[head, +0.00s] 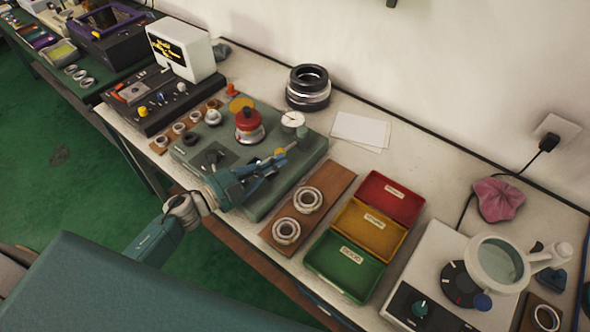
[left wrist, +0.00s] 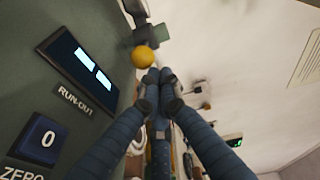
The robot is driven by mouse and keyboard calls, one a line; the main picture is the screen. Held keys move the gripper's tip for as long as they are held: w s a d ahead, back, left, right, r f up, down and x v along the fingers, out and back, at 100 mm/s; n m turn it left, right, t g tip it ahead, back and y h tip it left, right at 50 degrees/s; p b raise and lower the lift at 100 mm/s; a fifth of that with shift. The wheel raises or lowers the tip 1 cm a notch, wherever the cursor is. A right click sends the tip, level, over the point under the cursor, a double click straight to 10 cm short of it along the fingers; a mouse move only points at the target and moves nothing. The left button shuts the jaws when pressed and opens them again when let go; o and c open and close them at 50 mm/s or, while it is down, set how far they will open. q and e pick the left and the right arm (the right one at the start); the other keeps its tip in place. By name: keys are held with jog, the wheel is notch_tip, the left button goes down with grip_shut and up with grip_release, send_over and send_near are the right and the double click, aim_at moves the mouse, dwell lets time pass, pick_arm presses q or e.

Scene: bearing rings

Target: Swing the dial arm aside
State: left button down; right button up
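The dial gauge (head: 292,119) has a round white face and stands at the right side of the green-grey test fixture (head: 310,152). A yellow ball knob (head: 279,152) shows below it, near my left gripper. My left gripper (head: 274,166) reaches over the front of the fixture. In the left wrist view its fingertips (left wrist: 158,76) are together with nothing visible between them. The yellow ball (left wrist: 144,56) shows just beyond the tips, on a dark bracket; whether they touch it I cannot tell. A red-topped part (head: 249,120) stands on the fixture. My right gripper is not in view.
A RUN-OUT display (left wrist: 82,65) and a ZERO button (left wrist: 40,140) sit on the fixture. Right of it are a wooden board (head: 325,183) with two rings and red, yellow and green trays (head: 345,265). Stacked dark rings (head: 308,88) and paper (head: 360,130) lie behind.

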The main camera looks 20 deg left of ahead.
pick_arm(q)
jog(key=shift+w+a+b, duration=0.3)
jog(key=shift+a+b, duration=0.05)
jog(key=shift+a, duration=0.4)
